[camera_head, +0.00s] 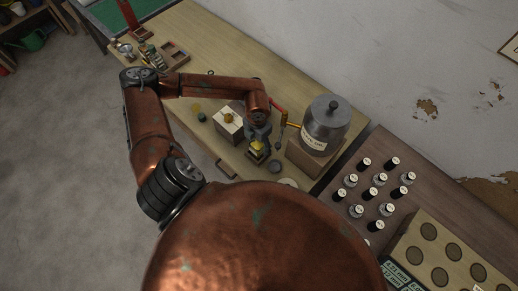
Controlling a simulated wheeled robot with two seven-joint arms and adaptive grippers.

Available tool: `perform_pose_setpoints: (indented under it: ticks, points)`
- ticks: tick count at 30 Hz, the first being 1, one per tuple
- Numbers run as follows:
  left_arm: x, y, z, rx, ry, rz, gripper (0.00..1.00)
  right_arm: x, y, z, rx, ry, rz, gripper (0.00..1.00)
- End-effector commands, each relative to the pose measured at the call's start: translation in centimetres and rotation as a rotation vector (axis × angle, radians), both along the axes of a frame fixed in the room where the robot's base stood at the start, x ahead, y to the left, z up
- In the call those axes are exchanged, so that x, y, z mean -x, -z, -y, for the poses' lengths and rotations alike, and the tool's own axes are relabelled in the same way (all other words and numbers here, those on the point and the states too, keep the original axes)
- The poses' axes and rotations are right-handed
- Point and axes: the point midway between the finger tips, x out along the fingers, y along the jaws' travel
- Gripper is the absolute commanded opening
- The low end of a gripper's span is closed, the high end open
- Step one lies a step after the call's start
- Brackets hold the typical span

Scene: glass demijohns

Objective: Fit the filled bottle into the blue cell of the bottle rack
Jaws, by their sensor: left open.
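My left gripper (258,148) reaches over the light wooden bench, pointing down in front of the metal urn. It is open. A small yellow-and-dark thing shows at its fingertips, too small to tell whether it is a bottle or part of the gripper. I cannot make out a filled bottle for certain, nor a rack with a blue cell. My right gripper is not in view.
A lidded metal urn (327,124) with a label stands on a wooden block (306,160). A compartment tray (174,54) lies at the bench's far left.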

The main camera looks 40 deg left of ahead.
Motion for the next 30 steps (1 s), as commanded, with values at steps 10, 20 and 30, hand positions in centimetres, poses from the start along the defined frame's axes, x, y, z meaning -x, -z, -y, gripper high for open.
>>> perform_pose_setpoints:
  ticks: [10, 20, 30]
  points:
    - [0.1, 1.6, -0.1, 0.000, 0.001, -0.005, 0.59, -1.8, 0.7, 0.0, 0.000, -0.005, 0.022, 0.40]
    - [0.1, 1.6, -0.1, 0.000, 0.001, -0.004, 0.37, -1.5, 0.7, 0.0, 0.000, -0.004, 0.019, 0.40]
    - [0.1, 1.5, -0.1, 0.000, 0.001, -0.004, 0.13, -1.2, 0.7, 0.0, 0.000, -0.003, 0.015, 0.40]
